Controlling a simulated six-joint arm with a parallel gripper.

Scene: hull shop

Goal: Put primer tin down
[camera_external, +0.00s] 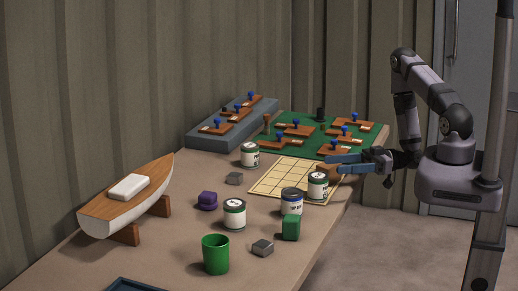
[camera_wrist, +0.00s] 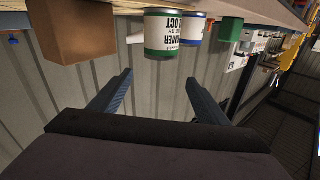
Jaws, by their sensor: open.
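The primer tin (camera_external: 317,187), white with a green band and dark lid, stands upright on the pale grid board (camera_external: 268,180), near its right front edge. In the wrist view, which is upside down, the tin (camera_wrist: 163,33) shows lettering reading in part "IMER" and "OCT". My gripper (camera_external: 333,164) is open, its blue fingers pointing left, just beyond the tin in the outside view. In the wrist view nothing is between the fingertips (camera_wrist: 158,76), and the tin is apart from them.
A brown block (camera_wrist: 82,30) is close beside the tin. A blue-banded tin (camera_external: 292,201) and a green block (camera_external: 291,228) stand nearby. Other green-banded tins (camera_external: 234,214) (camera_external: 250,154), a green cup (camera_external: 215,254) and a model boat (camera_external: 127,197) are on the bench.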

